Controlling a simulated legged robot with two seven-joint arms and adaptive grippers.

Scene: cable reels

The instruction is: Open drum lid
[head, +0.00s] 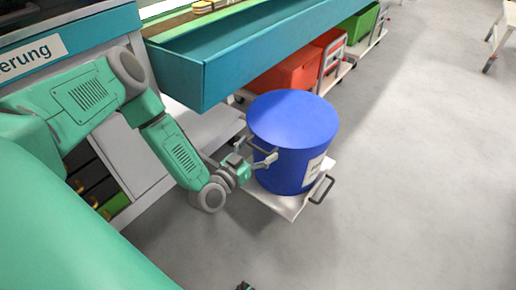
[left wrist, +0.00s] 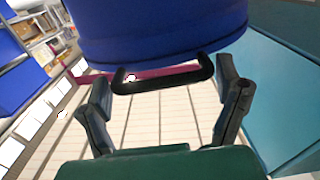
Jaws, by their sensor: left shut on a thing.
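A blue drum (head: 285,172) stands upright with its round blue lid (head: 293,117) on top. A bar handle (head: 261,146) sticks out at the left of the drum near the rim. My left gripper (head: 258,163) is at this handle, low beside the drum. In the left wrist view the black handle (left wrist: 163,82) lies between the two fingers of my left gripper (left wrist: 165,105), below the blue body (left wrist: 160,35). The fingers look spread to either side of it, and their contact with it is hard to see.
The drum stands on a pale wheeled cart (head: 284,205) with a grey handle (head: 321,189). A teal-edged bench (head: 250,50) runs behind it, with an orange bin (head: 285,78) and a green bin (head: 361,23) beneath.

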